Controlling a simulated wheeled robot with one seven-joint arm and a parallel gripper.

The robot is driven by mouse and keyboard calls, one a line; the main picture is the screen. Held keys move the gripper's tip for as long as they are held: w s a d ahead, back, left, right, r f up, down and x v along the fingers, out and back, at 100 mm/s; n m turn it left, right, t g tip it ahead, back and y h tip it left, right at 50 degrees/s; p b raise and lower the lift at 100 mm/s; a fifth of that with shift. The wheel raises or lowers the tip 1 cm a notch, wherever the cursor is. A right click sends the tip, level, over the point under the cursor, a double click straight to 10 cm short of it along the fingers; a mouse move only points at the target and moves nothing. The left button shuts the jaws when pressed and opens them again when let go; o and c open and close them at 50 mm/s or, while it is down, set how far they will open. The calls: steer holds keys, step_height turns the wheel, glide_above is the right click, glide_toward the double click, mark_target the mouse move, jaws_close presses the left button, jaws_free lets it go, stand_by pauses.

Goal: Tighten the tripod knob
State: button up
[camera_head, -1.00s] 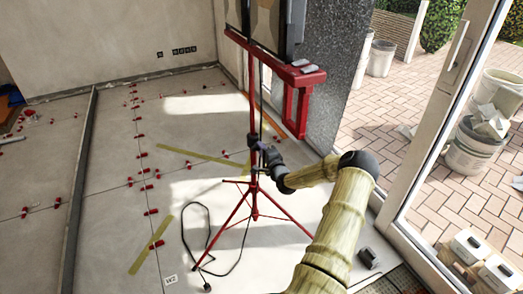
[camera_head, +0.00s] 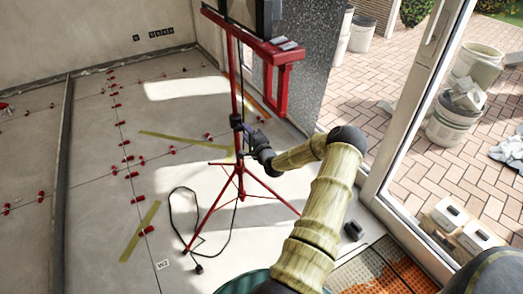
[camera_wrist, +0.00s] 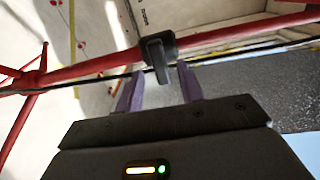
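The red tripod (camera_head: 236,92) stands upright on the tiled floor with its legs spread, carrying a lamp-like black panel at the top. A black collar with a flat, dark knob (camera_wrist: 156,56) sits on the tripod's pole, which runs across the wrist view. My gripper (camera_wrist: 157,72) has two purple fingers, spread apart, one on each side of the knob's near end. I see gaps between the fingers and the knob in the wrist view. In the head view my gripper (camera_head: 248,136) is right beside the pole at the collar's height, its fingers small and partly unclear.
A black cable (camera_head: 231,245) lies by the tripod's legs. Red levelling clips (camera_head: 130,175) and yellow-green strips (camera_head: 140,232) lie across the floor. A dark stone-like wall (camera_head: 300,85) and a glass door (camera_head: 405,150) stand to the right. White buckets (camera_head: 452,127) stand outside.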

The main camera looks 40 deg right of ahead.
steer(key=p+v, duration=0.2)
steer(key=v, duration=1.3)
steer(key=shift+a, duration=0.2)
steer(key=w+a+r+n+g+y, duration=0.1)
steer(key=w+a+n+g+y, duration=0.1)
steer(key=a+n+g, duration=0.55)
steer(key=w+a+n+g+y, duration=0.25)
steer(key=a+n, duration=0.25)
steer(key=a, duration=0.5)
steer(key=s+a+r+n+g, duration=0.3)
steer(key=s+a+r+n, duration=0.1)
steer(key=s+a+r, duration=0.4)
steer(key=s+a+r+n+g, duration=0.2)
steer(key=s+a+r+n, duration=0.25)
steer(key=s+a, duration=0.45)
step_height(320, 180, up, 28)
steer(key=w+p, duration=0.1)
steer(key=p, duration=2.7)
steer(key=shift+w+a+r, duration=0.15)
steer(key=shift+a+r, duration=0.05)
steer(key=shift+a, duration=0.25)
steer(key=shift+h, duration=0.25)
